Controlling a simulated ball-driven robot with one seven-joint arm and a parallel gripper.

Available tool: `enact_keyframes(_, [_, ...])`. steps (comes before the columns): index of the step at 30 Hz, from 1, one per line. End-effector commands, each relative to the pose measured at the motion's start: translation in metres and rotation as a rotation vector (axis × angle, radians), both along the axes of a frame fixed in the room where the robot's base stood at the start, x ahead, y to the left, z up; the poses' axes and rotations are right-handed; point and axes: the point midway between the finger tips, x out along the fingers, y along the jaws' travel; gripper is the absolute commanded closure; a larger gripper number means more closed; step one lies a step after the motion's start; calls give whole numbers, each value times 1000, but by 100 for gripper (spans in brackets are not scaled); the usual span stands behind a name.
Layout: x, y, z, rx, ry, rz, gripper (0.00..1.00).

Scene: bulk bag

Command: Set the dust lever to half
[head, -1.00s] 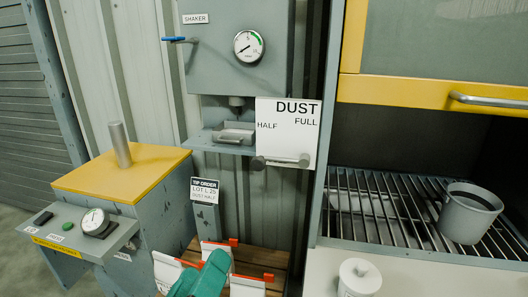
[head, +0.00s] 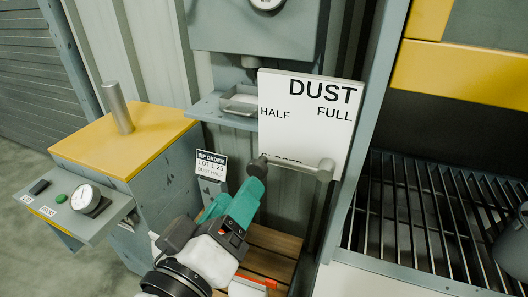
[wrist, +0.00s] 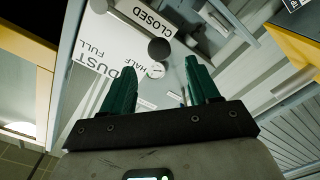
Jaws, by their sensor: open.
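The dust lever (head: 290,167) is a grey bar with rounded ends, lying nearly level across the lower part of the white DUST panel (head: 312,92). HALF and FULL are printed above it; the CLOSED label is partly hidden behind the bar in the head view. In the wrist view the lever (wrist: 128,22) lies beside the CLOSED label, its dark round end just beyond my fingertips. My gripper (head: 245,197) has teal fingers and is open and empty, just below the lever's left end in the head view. I see no clear contact.
A tag (head: 210,163) reads DUST HALF. A small tray (head: 237,104) sits left of the panel. A yellow-topped cabinet (head: 150,130) with a gauge stands at left. A grated station (head: 420,215) with a grey cup (head: 512,245) is at right. Wooden slats lie below.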

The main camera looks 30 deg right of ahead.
Motion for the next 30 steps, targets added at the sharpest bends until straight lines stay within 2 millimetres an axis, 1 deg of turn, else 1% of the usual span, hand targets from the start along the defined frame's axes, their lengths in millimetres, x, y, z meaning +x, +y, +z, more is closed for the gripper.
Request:
enact_keyframes(1, [4, -7, 1, 0, 2, -4, 40])
enact_keyframes(9, [33, -47, 2, -1, 2, -5, 40])
enact_keyframes(15, [49, -68, 1, -1, 1, -3, 40])
enact_keyframes(21, [55, -76, 0, 1, 0, -2, 40])
enact_keyframes(28, [55, -77, 0, 1, 0, -1, 40])
enact_keyframes(29, [55, -76, 0, 1, 0, -1, 41])
enact_keyframes(30, [55, -76, 0, 1, 0, -1, 44])
